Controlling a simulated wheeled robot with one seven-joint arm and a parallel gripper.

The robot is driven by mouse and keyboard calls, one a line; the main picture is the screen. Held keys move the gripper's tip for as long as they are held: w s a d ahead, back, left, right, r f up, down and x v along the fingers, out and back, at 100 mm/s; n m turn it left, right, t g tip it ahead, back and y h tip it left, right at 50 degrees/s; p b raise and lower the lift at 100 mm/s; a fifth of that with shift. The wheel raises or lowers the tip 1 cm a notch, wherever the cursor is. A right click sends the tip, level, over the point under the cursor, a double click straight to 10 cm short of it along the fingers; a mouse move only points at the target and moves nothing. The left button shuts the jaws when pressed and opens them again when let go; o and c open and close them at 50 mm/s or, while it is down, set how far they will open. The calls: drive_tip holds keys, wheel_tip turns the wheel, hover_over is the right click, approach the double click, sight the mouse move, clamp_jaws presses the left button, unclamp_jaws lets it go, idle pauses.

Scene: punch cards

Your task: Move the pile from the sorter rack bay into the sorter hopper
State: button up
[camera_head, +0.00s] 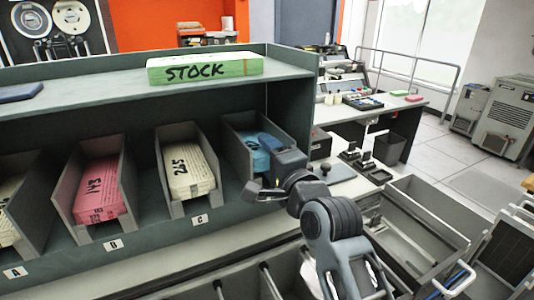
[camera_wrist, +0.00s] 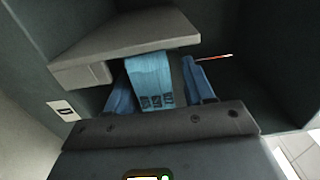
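The sorter rack (camera_head: 140,101) is a dark green shelf unit with sloping grey bays. A blue card pile (camera_head: 256,153) lies in the rightmost bay (camera_head: 238,153); my gripper (camera_head: 268,146) reaches into this bay and hides part of the pile. In the wrist view the blue pile (camera_wrist: 150,72) lies between the two blue fingers of my gripper (camera_wrist: 160,82). A narrow dark gap shows between the pile and the right finger, so the gripper looks open around it. I cannot tell which thing is the sorter hopper.
Other bays hold a pink pile (camera_head: 101,190) and a cream pile (camera_head: 187,170). A green STOCK pile (camera_head: 204,70) lies on the rack top. Grey open trays (camera_head: 430,205) stand at right.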

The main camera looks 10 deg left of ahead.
drive_tip(key=v, duration=0.6)
drive_tip(key=shift+s, duration=0.2)
idle(0.5)
drive_tip(key=shift+d+r, duration=0.15)
drive_tip(key=shift+g+h, duration=0.3)
drive_tip(key=shift+g, duration=0.2)
clamp_jaws()
idle(0.4)
drive_tip(key=shift+r, duration=0.1)
idle(1.0)
drive_tip(key=shift+r, duration=0.2)
